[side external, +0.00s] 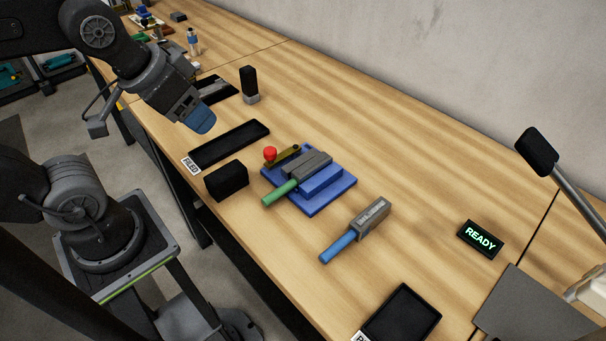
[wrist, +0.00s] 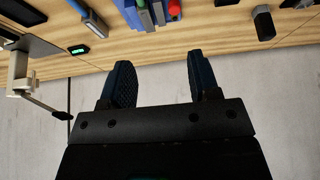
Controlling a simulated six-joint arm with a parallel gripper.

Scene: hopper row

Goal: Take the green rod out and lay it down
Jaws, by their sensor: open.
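The green rod (side external: 280,193) sticks out of the near end of a grey clamp block (side external: 308,165) on a blue fixture (side external: 334,194). Its other end is hidden inside the block. A lever with a red knob (side external: 270,154) stands at the fixture's left side; the red knob also shows at the top of the wrist view (wrist: 174,8). My gripper (side external: 203,121) is up and to the left of the fixture, well apart from the rod. In the wrist view its two dark fingers (wrist: 163,82) are spread with nothing between them.
A long black tray (side external: 230,143) and a black block (side external: 226,180) lie left of the fixture. A blue rod (side external: 338,247) sits in a grey holder (side external: 372,215) to the right. Another black tray (side external: 402,314) lies at lower right, near a READY sign (side external: 480,238). The bench behind the fixture is clear.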

